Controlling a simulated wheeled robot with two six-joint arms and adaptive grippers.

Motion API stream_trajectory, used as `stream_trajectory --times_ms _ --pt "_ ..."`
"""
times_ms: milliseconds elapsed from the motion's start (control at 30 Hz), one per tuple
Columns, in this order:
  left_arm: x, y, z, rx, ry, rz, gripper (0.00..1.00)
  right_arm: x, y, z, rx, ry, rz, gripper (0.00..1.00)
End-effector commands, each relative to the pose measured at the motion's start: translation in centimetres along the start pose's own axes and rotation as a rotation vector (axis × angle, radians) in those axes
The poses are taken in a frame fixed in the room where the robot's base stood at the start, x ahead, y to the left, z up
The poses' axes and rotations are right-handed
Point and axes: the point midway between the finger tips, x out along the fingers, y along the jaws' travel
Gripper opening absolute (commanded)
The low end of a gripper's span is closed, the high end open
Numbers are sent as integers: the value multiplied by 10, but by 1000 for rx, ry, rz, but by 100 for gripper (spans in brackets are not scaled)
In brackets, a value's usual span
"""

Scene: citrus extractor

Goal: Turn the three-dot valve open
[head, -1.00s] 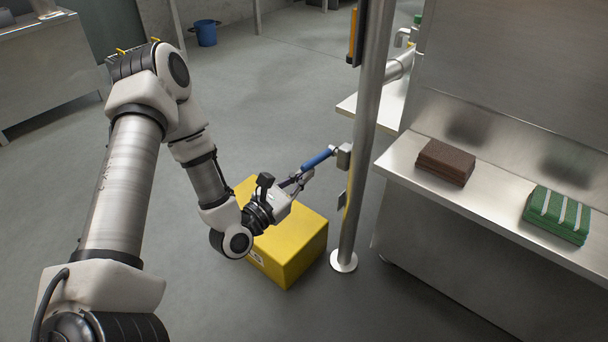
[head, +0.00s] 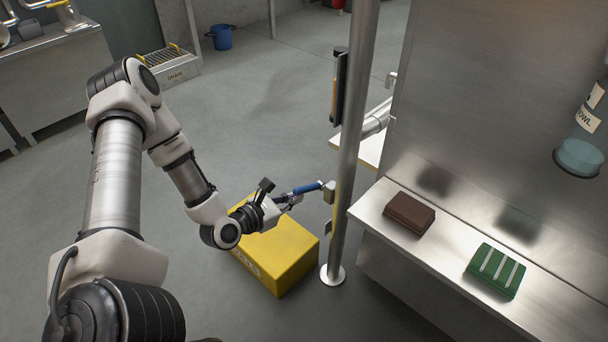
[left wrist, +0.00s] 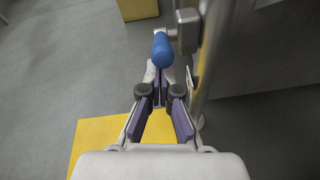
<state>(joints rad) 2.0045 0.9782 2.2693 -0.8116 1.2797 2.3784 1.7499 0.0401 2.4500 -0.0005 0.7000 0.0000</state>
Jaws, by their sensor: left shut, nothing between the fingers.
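A blue-handled lever (head: 307,188) sticks out to the left from a small grey box (head: 329,192) on a steel post. I take it for the valve, but no dots can be made out on it. My left gripper (head: 291,198) is shut and empty, right at the free end of the blue handle. In the left wrist view the blue handle (left wrist: 162,48) lies just beyond the fingertips of my left gripper (left wrist: 160,82). I cannot tell whether they touch. My right gripper is not in view.
The steel post (head: 348,145) stands close right of the gripper. A yellow box (head: 277,257) sits on the floor below it. A steel counter (head: 450,247) at right holds a brown block (head: 409,213) and a green striped block (head: 496,270). Open floor lies behind and left.

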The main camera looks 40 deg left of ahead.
Motion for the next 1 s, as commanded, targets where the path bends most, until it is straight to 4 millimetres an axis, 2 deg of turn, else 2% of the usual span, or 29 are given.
stream_trajectory --times_ms 33,200,400,700,867,1000 --pt "-7 4 19 -3 40 -7 0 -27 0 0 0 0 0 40" --pt "-8 6 30 -7 196 -39 0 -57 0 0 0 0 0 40" --pt "-3 9 44 -15 382 -75 0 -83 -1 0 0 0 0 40" --pt "11 13 64 -28 660 -127 0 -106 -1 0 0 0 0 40" --pt "21 15 71 -35 796 -153 0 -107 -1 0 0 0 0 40" --pt "27 16 74 -37 805 -156 0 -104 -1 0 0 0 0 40"
